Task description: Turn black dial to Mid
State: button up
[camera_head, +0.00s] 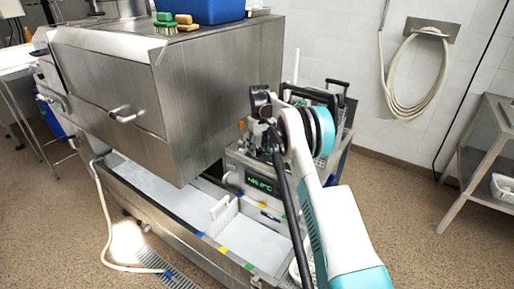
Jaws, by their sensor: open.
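A metal control unit (237,158) with a lit green display (262,185) stands at the right end of the bath. I cannot make out the black dial; my arm covers part of the unit's front. My gripper (263,104) is a small dark shape at the arm's end, in front of the unit's upper part. It is open, and I see nothing held in it. I cannot tell whether it touches anything.
A large steel cabinet (215,85) is left of the unit, with a blue bin (205,10) and brushes (165,22) on top. A low bath (155,190) holds a white perforated basket (222,215). A shelf (490,135) stands right; floor between is clear.

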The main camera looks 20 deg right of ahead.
jog(key=c, duration=1.1)
jog(key=shift+m, duration=0.3)
jog(key=shift+r+m+p, duration=0.1)
jog(key=shift+m+p, duration=0.55)
jog(key=shift+m, duration=0.15)
jog(key=m+p, duration=0.1)
jog(key=m, duration=0.2)
jog(key=shift+m, duration=0.4)
jog(key=m+p, duration=0.1)
jog(key=m, duration=0.4)
jog(key=shift+m+p, duration=0.3)
jog(key=shift+p, duration=0.05)
